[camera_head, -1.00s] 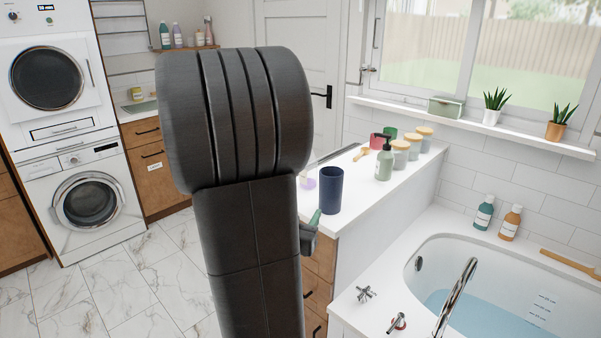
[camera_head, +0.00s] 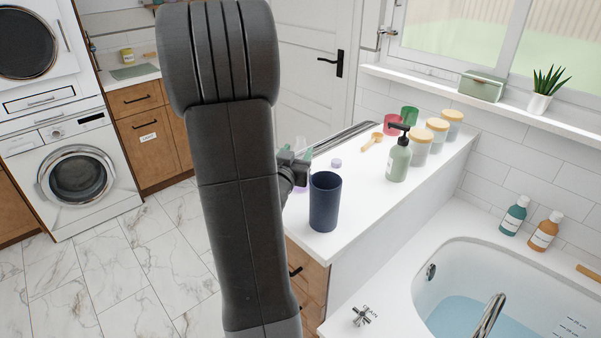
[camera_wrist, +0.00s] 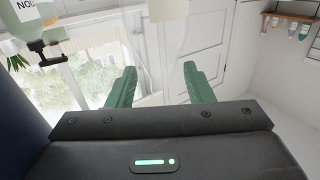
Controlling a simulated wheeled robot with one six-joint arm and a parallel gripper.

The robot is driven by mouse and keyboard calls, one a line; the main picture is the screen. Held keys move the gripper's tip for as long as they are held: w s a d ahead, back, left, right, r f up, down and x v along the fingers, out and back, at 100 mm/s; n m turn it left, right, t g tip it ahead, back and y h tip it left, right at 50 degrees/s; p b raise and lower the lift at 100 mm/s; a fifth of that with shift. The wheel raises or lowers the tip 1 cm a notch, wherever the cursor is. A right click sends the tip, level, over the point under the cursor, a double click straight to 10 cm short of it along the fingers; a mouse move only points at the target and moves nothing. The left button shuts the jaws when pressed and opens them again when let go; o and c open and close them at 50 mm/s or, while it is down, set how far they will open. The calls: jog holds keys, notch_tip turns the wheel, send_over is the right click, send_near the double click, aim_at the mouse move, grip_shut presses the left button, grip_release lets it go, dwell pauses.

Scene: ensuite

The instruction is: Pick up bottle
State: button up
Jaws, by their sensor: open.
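A grey-green pump bottle (camera_head: 398,160) with a black pump stands upright on the white counter. It shows upside down at the upper left of the wrist view (camera_wrist: 28,22). My gripper (camera_head: 297,154) is over the counter's left side, partly hidden by my arm, left of and apart from the pump bottle. In the wrist view its green fingers (camera_wrist: 160,70) are spread. A pale, partly see-through object (camera_wrist: 168,10) shows beyond and between them; I cannot tell what it is or whether it is touched. A teal bottle (camera_head: 513,216) and an orange bottle (camera_head: 545,232) stand by the bath.
A dark blue cup (camera_head: 325,202) stands close to the right of my gripper. A small lilac item (camera_head: 336,163), a wooden scoop (camera_head: 372,142), a red cup (camera_head: 394,126), a green cup (camera_head: 409,117) and lidded jars (camera_head: 421,148) share the counter (camera_head: 350,225). The bath (camera_head: 410,285) lies right.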

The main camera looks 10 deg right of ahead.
aim_at(303, 143)
jog(key=p+x, duration=0.1)
jog(key=x, duration=0.4)
jog(key=shift+w+d, duration=0.15)
jog(key=shift+w, duration=0.15)
grip_shut()
